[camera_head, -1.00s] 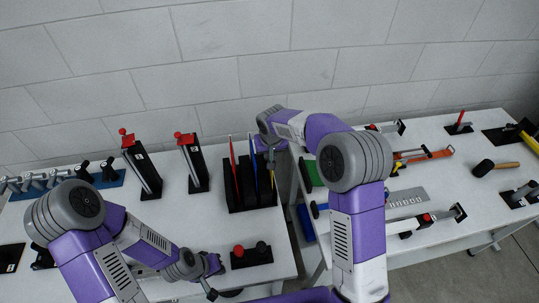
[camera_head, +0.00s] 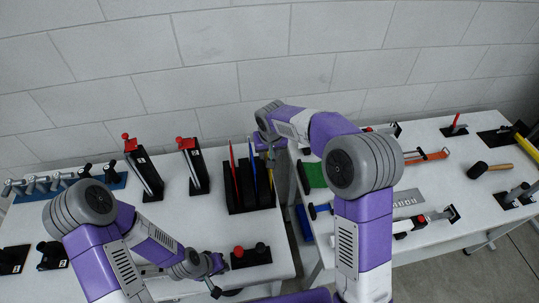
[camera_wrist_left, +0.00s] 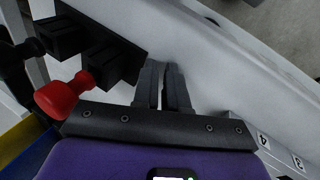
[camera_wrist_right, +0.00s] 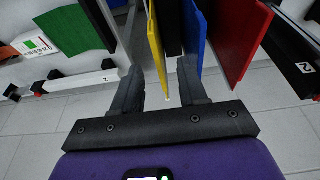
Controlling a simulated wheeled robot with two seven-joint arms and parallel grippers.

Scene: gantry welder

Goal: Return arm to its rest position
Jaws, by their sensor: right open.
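My right gripper (camera_head: 268,152) is at the top of the yellow panel at the right end of the black rack (camera_head: 250,205). In the right wrist view my right gripper (camera_wrist_right: 162,82) is open. The yellow panel (camera_wrist_right: 158,45) stands upright between its fingers' directions, with a clear gap to the right finger; contact with the left one cannot be told. My left gripper (camera_head: 218,265) is low over the left table, left of a black block with a red knob (camera_head: 239,251). In the left wrist view its fingers (camera_wrist_left: 165,80) are together and hold nothing visible.
Blue (camera_wrist_right: 195,35) and red (camera_wrist_right: 238,40) panels stand close to the right gripper. Two stands with red tops (camera_head: 187,143) are left of the rack. A green block (camera_head: 315,174) lies on the right table (camera_head: 440,190). A gap separates the tables.

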